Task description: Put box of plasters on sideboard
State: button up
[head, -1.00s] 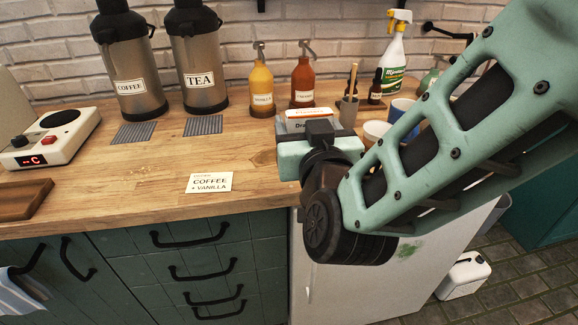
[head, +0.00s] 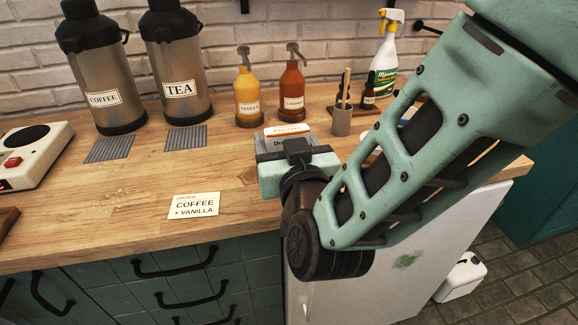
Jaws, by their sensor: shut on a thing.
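The box of plasters (head: 288,131) is white with an orange band. Only its upper part shows behind my gripper (head: 292,149); the rest is hidden. My gripper is shut on the box and holds it over the wooden-topped sideboard (head: 130,222), in front of the yellow and orange pump bottles. I cannot tell whether the box touches the top.
Two flasks (head: 180,62) stand at the back left. Pump bottles (head: 249,96), a cup with a stick (head: 342,121) and a spray bottle (head: 383,57) stand behind the gripper. An order card (head: 194,206) lies in front. The wood around the card is mostly clear.

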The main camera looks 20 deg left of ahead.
jog(key=shift+f, duration=2.4)
jog(key=shift+f, duration=0.1)
jog(key=o, duration=1)
jog(key=shift+p+v, duration=3.5)
jog(key=shift+v, duration=5.2)
jog(key=shift+d, duration=0.1)
jog(key=shift+w, duration=0.1)
